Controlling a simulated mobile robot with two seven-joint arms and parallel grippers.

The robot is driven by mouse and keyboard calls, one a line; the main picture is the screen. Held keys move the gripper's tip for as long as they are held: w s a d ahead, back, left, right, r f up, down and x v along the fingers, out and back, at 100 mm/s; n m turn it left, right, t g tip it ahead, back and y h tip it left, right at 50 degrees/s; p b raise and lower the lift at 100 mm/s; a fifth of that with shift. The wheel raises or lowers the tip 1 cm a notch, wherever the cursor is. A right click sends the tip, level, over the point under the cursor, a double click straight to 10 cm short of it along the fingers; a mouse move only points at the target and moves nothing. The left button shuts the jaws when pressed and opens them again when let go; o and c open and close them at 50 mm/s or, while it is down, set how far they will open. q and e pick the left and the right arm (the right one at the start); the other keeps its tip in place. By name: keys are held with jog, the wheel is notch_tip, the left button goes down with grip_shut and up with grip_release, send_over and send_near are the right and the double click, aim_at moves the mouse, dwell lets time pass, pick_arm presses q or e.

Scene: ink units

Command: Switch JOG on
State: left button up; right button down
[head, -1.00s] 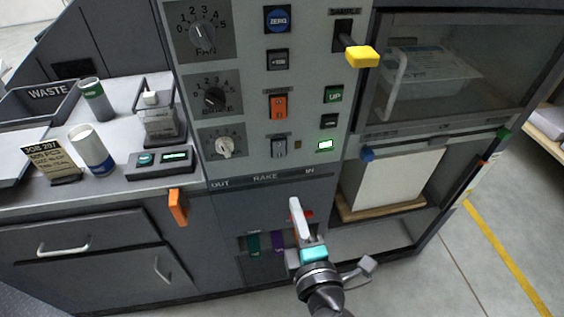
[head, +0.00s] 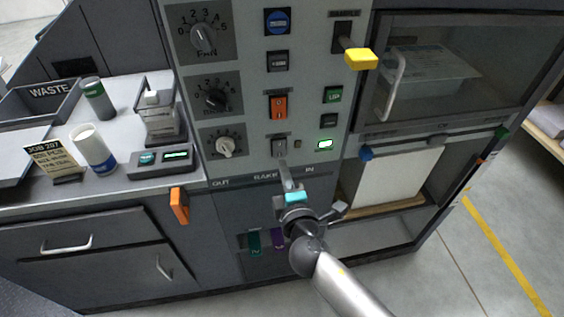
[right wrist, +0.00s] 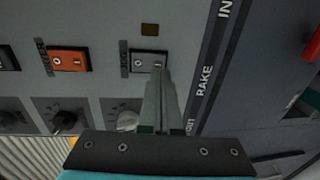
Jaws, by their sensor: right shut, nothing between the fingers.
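The JOG switch (head: 279,146) is a small grey rocker low on the light control panel, below the orange rocker. In the right wrist view the JOG switch (right wrist: 146,60) shows its marked face, with one end behind my fingertips. My right gripper (head: 285,164) is shut and empty, its fingers pointing up at the lower end of the switch. In the right wrist view the shut fingertips (right wrist: 158,72) overlap the switch's edge; I cannot tell whether they touch. A small dull amber lamp (right wrist: 149,29) sits beside the switch. My left gripper is not in view.
The orange rocker (head: 277,106) is just above, and a knob (head: 225,147) is to the left. A lit green display (head: 324,144) is to the right. A yellow-handled lever (head: 360,58) sticks out higher up. The RAKE slot strip (head: 235,181) runs below.

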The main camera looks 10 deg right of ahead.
aim_at(279, 157)
jog(key=shift+w+f, duration=0.15)
jog(key=shift+w, duration=1.1)
jog(key=shift+w+f+b, duration=0.2)
jog(key=shift+f+b, duration=0.05)
jog(key=shift+b, duration=0.9)
jog(key=shift+r, duration=0.2)
